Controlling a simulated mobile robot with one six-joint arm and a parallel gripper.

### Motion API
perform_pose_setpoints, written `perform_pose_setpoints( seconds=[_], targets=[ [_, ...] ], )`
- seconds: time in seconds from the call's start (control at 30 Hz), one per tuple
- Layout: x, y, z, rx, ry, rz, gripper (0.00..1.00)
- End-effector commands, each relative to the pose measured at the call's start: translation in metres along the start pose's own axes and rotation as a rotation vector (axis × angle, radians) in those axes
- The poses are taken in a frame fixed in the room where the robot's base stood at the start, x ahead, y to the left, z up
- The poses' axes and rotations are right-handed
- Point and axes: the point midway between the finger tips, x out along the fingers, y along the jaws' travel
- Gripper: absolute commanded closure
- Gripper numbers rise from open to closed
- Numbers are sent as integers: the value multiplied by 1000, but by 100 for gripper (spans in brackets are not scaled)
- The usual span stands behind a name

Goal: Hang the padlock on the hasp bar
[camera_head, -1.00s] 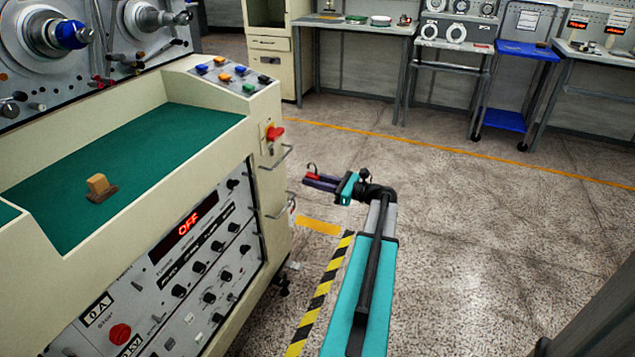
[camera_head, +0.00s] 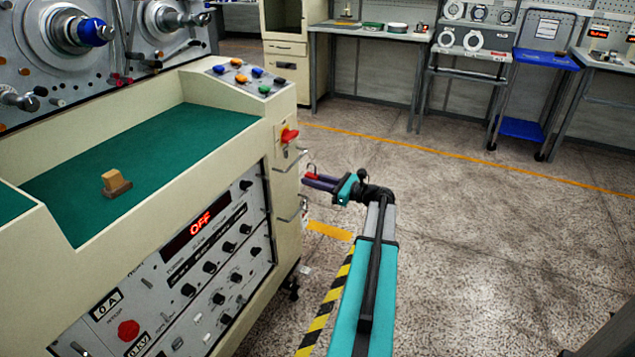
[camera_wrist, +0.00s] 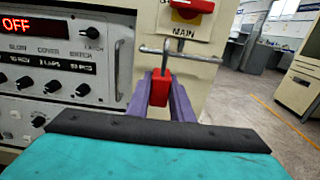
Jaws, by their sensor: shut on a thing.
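A red padlock (camera_wrist: 159,91) with a thin metal shackle pointing up is held between the purple fingers of my gripper (camera_wrist: 161,84). In the head view the padlock (camera_head: 312,176) shows at the tips of my gripper (camera_head: 309,181), beside the machine's right end. The hasp bar (camera_wrist: 198,56) is a thin metal rod on the cream panel, under the red MAIN switch. In the wrist view the shackle overlaps the bar; I cannot tell whether they touch or whether the shackle is around it. The bar (camera_head: 291,163) is small in the head view.
The red switch (camera_head: 289,135) is just above the bar. A wooden block (camera_head: 116,184) lies on the green top. Open floor lies right of my arm; benches stand at the back.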

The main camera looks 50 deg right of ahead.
Motion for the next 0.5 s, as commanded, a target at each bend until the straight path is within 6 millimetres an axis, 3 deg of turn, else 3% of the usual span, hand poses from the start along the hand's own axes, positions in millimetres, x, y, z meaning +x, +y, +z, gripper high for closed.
perform_pose_setpoints(
  seconds=[0.5],
  targets=[
    [28, 0, 0, -1, -1, 1, 100]
  ],
)
